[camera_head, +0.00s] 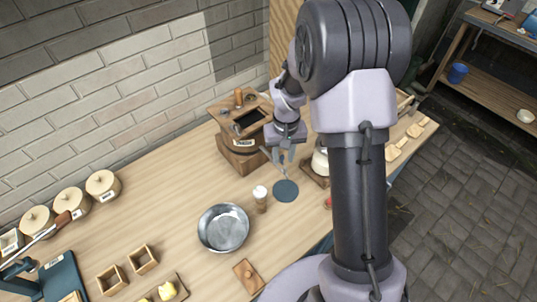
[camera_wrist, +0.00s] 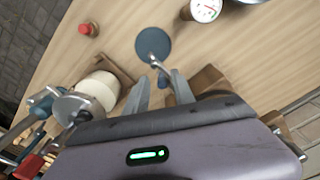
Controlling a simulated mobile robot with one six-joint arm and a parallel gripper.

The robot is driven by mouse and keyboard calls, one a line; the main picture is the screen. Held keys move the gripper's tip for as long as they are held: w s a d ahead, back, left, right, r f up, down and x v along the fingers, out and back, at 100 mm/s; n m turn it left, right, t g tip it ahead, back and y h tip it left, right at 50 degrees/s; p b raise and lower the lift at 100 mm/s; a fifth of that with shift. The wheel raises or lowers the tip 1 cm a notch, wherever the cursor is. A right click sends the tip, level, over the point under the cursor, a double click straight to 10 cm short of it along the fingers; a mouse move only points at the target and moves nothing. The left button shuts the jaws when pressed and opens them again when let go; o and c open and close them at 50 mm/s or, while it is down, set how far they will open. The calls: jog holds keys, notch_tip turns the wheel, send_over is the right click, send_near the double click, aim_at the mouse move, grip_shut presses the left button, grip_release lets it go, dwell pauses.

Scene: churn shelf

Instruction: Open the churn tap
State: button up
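The churn (camera_head: 238,158) is a wooden box with a label, standing against the brick wall in the head view. In the wrist view a metal spout (camera_wrist: 155,60), apparently the tap's, reaches over a round blue mat (camera_wrist: 152,30). A small blue piece (camera_wrist: 169,96), perhaps the tap's handle, shows near its base. My gripper (camera_wrist: 161,86) has its two fingers apart, one on each side of this blue piece; I cannot tell whether they touch it. In the head view my gripper (camera_head: 284,158) is just right of the churn, with the mat (camera_head: 286,192) below it.
A pale round container (camera_wrist: 100,88) on a wooden tray and a red knob (camera_wrist: 88,29) are close by. Lidded jars (camera_head: 102,185) stand left.

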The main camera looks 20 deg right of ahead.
aim_at(282, 156)
notch_tip(282, 156, up, 7)
jog(key=p, duration=0.5)
dwell(0.3)
jog(key=shift+s+a+r+b, duration=0.15)
jog(key=shift+r+b, duration=0.15)
jog(key=shift+b, duration=0.25)
jog(key=s+a+r+m+t+y+b, duration=0.1)
jog(key=s+a+b, duration=0.3)
jog(key=s+b, duration=0.4)
jog(key=s+a+r+m+t+y+b, duration=0.1)
jog(key=s+a+t+b, duration=0.3)
jog(key=s+b, duration=0.5)
jog(key=s+a+r, duration=0.1)
jog(key=s, duration=0.4)
jog(key=shift+a+r+m+t, duration=0.15)
jog(key=shift+r+m+t, duration=0.15)
jog(key=shift+r+m, duration=0.1)
